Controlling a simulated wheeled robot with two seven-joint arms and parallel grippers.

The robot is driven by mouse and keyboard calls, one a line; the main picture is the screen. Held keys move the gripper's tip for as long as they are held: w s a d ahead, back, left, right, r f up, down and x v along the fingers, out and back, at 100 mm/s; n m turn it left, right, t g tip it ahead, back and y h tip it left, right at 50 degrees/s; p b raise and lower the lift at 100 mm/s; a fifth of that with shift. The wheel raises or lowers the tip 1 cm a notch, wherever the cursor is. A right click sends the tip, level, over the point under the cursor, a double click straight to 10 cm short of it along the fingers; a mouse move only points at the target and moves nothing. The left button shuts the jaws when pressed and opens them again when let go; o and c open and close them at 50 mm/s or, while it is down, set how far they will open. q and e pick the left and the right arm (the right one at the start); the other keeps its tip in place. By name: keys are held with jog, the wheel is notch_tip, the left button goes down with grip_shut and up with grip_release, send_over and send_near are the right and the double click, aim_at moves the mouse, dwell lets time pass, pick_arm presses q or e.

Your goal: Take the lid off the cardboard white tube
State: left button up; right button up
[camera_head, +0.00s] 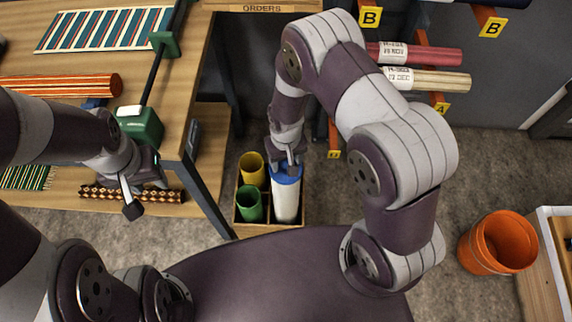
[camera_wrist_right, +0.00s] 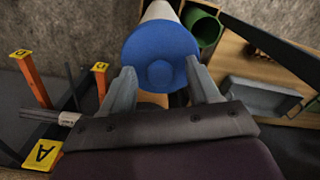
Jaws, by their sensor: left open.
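The white cardboard tube (camera_head: 286,205) stands upright in a compartment of a wooden crate, with its blue lid (camera_head: 287,173) on top. In the right wrist view the round blue lid (camera_wrist_right: 160,45) has a small raised knob (camera_wrist_right: 160,74) at its centre; a bit of the white tube (camera_wrist_right: 160,10) shows behind it. My right gripper (camera_head: 289,160) is over the lid. Its fingers (camera_wrist_right: 161,75) are apart, one on each side of the knob; I cannot tell whether they touch the lid. My left gripper (camera_head: 132,198) is open and empty over the workbench at the left.
The crate (camera_head: 275,229) also holds a yellow tube (camera_head: 251,166) and a green tube (camera_head: 248,203) beside the white one. The workbench (camera_head: 180,90) is left of it. A rack with rolls (camera_head: 430,54) is behind. An orange bucket (camera_head: 498,243) stands at right.

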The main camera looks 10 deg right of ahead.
jog(key=c, duration=1.1)
jog(key=shift+r, duration=0.15)
